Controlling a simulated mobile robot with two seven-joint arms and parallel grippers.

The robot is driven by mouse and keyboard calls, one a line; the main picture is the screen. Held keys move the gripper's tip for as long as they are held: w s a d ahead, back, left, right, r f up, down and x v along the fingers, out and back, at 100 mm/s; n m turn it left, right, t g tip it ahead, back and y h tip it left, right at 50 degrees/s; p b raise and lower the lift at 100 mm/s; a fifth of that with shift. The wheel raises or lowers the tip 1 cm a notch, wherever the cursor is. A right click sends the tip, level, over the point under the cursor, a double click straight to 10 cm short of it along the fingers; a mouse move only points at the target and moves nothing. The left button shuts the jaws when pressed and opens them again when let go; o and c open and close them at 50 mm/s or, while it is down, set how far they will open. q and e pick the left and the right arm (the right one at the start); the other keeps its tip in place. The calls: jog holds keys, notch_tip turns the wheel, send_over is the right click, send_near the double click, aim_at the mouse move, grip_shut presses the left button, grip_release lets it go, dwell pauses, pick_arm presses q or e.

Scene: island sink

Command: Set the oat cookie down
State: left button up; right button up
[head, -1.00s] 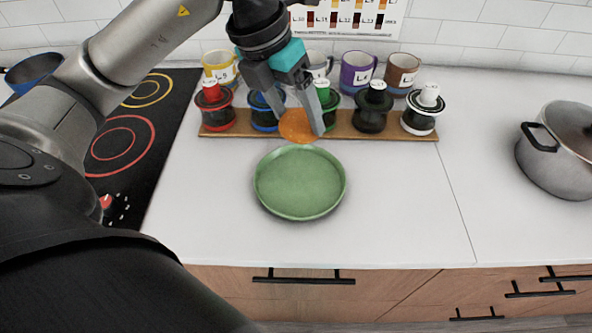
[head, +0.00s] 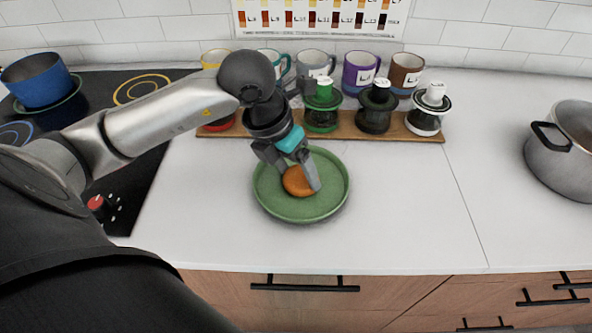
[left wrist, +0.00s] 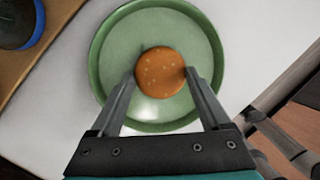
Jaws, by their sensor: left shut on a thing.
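The oat cookie (head: 297,181) is a round orange-brown disc at the middle of the green plate (head: 322,207). My left gripper (head: 301,186) is shut on the cookie, with one finger on each side of it. In the left wrist view the cookie (left wrist: 161,72) shows between the two fingertips (left wrist: 160,78), over the plate (left wrist: 113,50). I cannot tell whether the cookie touches the plate's surface. My right gripper is not in view.
A wooden board (head: 350,129) behind the plate holds several grinder-like jars, with several labelled mugs (head: 361,72) behind. A grey pot (head: 563,150) stands at the right. The dark cooktop (head: 132,195) with a blue pot (head: 38,80) is at the left. The counter right of the plate is clear.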

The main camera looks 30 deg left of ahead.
pick_arm(q)
jog(key=o, duration=1.3)
jog(key=p+v, duration=0.2)
jog(key=v, duration=1)
